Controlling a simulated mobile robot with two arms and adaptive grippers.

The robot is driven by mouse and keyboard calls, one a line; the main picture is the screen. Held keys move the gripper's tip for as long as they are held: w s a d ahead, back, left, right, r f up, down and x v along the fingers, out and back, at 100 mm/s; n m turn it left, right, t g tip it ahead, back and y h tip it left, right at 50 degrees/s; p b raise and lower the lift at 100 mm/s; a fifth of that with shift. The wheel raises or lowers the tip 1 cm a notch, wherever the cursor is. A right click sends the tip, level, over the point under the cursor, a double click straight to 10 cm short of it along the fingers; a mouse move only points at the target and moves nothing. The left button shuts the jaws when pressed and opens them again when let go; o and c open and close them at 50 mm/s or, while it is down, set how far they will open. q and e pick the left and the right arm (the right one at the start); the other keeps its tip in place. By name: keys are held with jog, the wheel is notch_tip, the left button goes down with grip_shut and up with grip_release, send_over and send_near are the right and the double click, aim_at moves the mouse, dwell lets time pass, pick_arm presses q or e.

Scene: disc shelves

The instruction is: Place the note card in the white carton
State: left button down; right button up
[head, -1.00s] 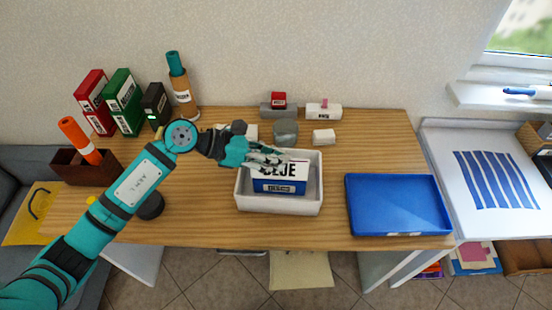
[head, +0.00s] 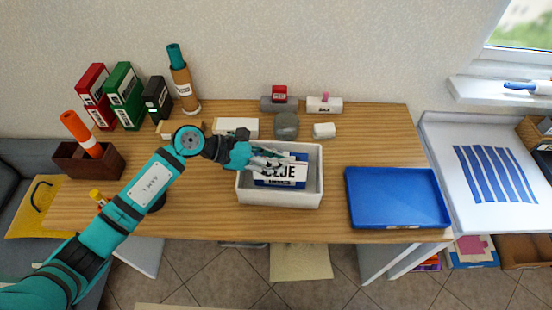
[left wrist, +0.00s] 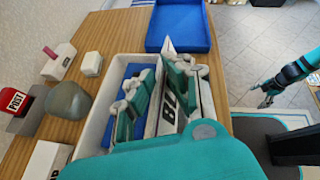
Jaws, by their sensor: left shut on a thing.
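The note card (head: 293,171), white with large dark lettering, is held by my left gripper (head: 272,160) inside the white carton (head: 281,199). Its lower part is within the carton walls. In the left wrist view the card (left wrist: 169,115) stands between the two teal and white fingers of the gripper (left wrist: 160,90), over the carton (left wrist: 97,123). A blue item with a white label (head: 266,183) lies in the carton, partly covered by the card. My right gripper (left wrist: 267,92) shows small at the right of the left wrist view; its jaw opening is unclear.
A blue tray (head: 398,224) lies right of the carton. Behind the carton stand a grey rounded block (head: 286,125), a white block (head: 324,130) and small stamp-like holders (head: 323,104). Binders (head: 128,97) and a tall bottle (head: 183,84) stand at the back left.

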pick_arm(q)
jog(key=shift+f, duration=0.2)
jog(key=c, duration=1.3)
grip_release()
jog(key=shift+c, duration=0.2)
pick_arm(e)
jog(key=shift+d+f, duration=0.2)
jog(key=shift+d, duration=0.25)
pick_arm(q)
jog(key=shift+r+p, duration=0.5)
jog(key=shift+r, duration=0.1)
jog(key=shift+a+r+p, duration=0.15)
jog(key=shift+r+p, duration=0.15)
jog(key=b+v, duration=0.4)
jog(key=v, duration=0.7)
jog(key=shift+a, duration=0.3)
pick_arm(e)
jog(key=shift+a+f, duration=0.15)
jog(key=shift+f, duration=0.5)
jog(key=shift+a+f, duration=0.15)
jog(key=shift+f, duration=0.45)
